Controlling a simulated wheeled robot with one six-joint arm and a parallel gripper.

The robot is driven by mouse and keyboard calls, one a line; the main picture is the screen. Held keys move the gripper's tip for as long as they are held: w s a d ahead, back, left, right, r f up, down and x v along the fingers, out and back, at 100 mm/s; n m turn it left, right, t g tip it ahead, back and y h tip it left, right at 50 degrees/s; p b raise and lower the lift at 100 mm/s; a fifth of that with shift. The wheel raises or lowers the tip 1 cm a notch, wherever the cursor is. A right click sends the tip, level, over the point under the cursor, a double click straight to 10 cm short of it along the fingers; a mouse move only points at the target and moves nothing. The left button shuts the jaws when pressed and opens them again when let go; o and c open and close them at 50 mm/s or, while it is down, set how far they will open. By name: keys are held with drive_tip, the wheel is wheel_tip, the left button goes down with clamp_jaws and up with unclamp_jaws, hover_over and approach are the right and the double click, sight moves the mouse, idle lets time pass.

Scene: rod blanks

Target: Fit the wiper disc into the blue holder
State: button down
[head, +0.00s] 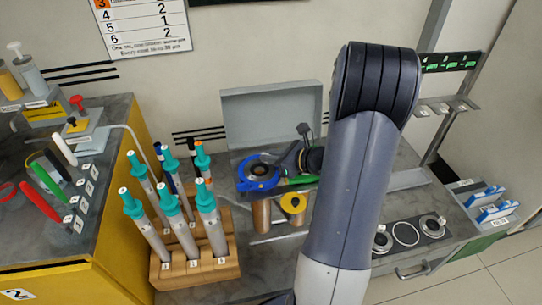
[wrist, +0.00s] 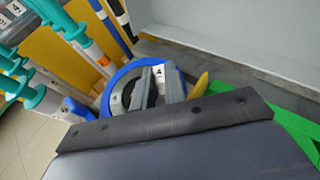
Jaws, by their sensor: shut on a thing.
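The blue holder (head: 262,187) is a ring-shaped part on the grey bench, left of my arm in the head view. Its blue rim (wrist: 119,76) curves around my fingers in the wrist view. My gripper (wrist: 159,84) is over the holder's opening, with two grey fingers a little apart. It is shut on a dark piece, which I take to be the wiper disc (wrist: 152,95); only a dark curved part shows between the fingers. The gripper also shows at the holder's right side in the head view (head: 283,163). I cannot tell whether the disc touches the holder's seat.
A wooden rack (head: 196,268) with several teal-capped tubes stands left of the holder. A copper-coloured cylinder (head: 262,216) and a yellow ring-shaped part (head: 293,204) are in front. A green strip (head: 301,180) lies at the right. A grey panel (head: 270,108) rises behind.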

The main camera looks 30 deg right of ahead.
drive_tip(key=c, duration=1.5)
unclamp_jaws()
drive_tip(key=shift+o, duration=0.2)
drive_tip(key=shift+r, duration=0.1)
drive_tip(key=p+v, duration=0.2)
drive_tip(key=v, duration=1)
drive_tip(key=b+x, duration=0.1)
drive_tip(key=x, duration=1.1)
drive_tip(key=shift+a+f+b, duration=0.1)
drive_tip(key=shift+f+b, duration=0.1)
drive_tip(key=shift+b, duration=0.2)
drive_tip(key=shift+r+p, duration=0.4)
drive_tip(key=shift+r, duration=0.9)
